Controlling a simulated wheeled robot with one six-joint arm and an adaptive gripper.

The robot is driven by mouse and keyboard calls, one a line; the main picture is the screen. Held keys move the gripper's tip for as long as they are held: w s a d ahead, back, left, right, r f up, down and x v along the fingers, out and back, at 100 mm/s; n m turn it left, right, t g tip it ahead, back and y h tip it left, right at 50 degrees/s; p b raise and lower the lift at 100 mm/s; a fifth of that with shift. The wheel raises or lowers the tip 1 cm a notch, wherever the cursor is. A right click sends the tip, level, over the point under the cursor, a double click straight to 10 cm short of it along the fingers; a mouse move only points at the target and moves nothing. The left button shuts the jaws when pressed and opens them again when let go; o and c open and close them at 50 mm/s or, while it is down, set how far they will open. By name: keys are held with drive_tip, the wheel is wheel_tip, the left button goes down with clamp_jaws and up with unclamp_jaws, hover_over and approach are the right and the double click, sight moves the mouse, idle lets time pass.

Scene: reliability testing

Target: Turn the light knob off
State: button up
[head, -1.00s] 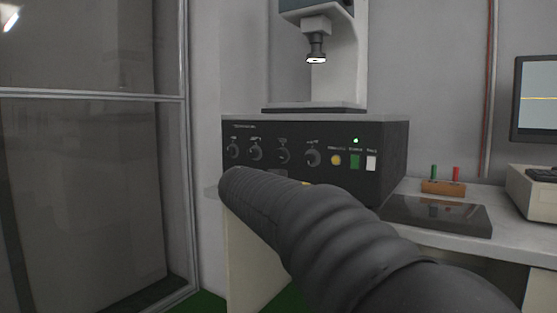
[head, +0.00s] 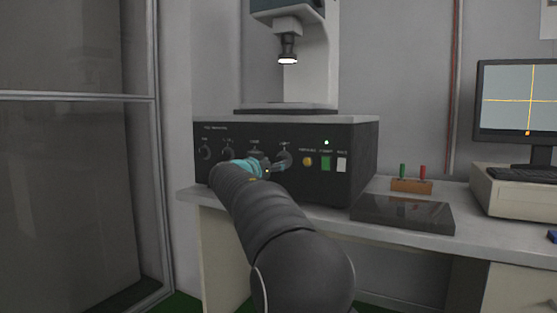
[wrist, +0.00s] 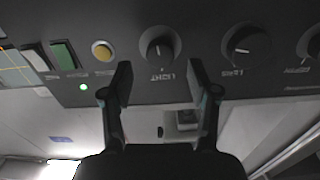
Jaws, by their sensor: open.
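The light knob (wrist: 160,46) is a dark round dial with a pale mark, labelled LIGHT, in the upside-down wrist view. In the head view the light knob (head: 285,156) is the rightmost of the dials on the black control panel (head: 360,165). My gripper (wrist: 160,76) is open and empty, its two fingers spread on either side of the knob's line and just short of it. In the head view my gripper (head: 275,166) is close to the panel front and partly covers the area below the knob. Contact with the knob cannot be told.
A yellow button (head: 307,161), a green switch (head: 326,163) and a white switch (head: 341,164) sit beside the knob. The lens knob (wrist: 245,45) is on its other side. A lit microscope head (head: 288,55) stands above. A dark plate (head: 402,213) lies on the bench.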

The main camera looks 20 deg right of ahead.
drive_tip(key=x, duration=0.4)
drive_tip(key=shift+w+p, duration=0.1)
drive_tip(key=shift+p, duration=0.25)
clamp_jaws()
